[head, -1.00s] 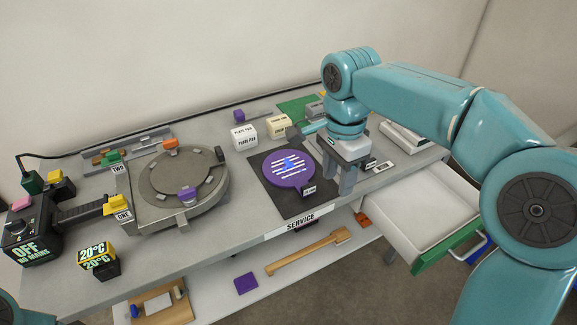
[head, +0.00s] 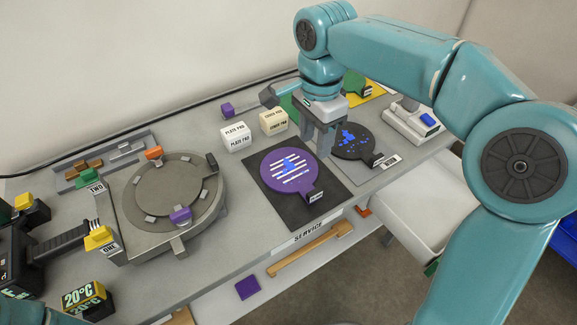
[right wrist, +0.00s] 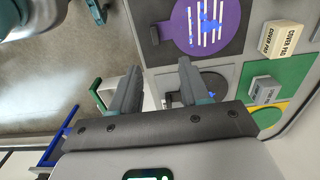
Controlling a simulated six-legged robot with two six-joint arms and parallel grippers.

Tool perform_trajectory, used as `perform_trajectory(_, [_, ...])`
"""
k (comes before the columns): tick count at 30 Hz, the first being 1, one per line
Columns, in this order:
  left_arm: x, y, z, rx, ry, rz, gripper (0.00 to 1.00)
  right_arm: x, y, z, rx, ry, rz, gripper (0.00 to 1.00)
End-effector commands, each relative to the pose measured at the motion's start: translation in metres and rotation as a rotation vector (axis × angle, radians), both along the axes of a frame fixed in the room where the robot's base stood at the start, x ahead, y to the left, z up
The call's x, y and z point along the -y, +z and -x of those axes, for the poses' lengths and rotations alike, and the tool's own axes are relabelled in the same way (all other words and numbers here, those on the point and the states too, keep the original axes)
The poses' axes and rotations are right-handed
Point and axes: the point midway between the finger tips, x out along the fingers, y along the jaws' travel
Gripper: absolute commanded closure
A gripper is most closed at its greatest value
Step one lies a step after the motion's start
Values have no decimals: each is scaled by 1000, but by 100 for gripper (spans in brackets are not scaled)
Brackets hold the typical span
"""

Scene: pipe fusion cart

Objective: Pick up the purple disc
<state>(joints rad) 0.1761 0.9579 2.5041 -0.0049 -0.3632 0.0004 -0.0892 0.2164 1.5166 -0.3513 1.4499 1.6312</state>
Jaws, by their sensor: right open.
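The purple disc (head: 288,172), with white stripes, a blue mark and a short labelled handle, lies flat on a dark mat (head: 262,196) on the bench. It also shows at the top of the right wrist view (right wrist: 232,20), partly cut off by the frame. My right gripper (head: 317,150) is open and empty, its fingers pointing down just to the right of the disc in the head view. In the right wrist view, the fingertips (right wrist: 158,64) are apart with nothing between them, and the disc lies beyond them. My left gripper is not in view.
A dark disc with blue spots (head: 352,143) lies just right of my right gripper. White (head: 235,137) and cream (head: 273,121) pad blocks stand behind the purple disc. A round grey fixture (head: 165,192) is to the left. An open drawer (head: 425,210) juts out at the right.

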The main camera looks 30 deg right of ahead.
Motion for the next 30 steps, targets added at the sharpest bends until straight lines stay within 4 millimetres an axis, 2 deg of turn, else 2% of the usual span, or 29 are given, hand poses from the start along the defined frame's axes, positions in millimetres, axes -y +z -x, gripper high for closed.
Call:
perform_trajectory(12, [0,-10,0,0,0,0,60,2,-89,9,-3,-1,0,54])
perform_trajectory(20, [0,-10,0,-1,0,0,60,2,-112,8,-2,-2,-1,54])
perform_trajectory(27, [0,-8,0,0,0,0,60,6,-149,9,-3,0,-1,54])
perform_trajectory(30, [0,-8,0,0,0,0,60,6,-157,8,0,0,0,54])
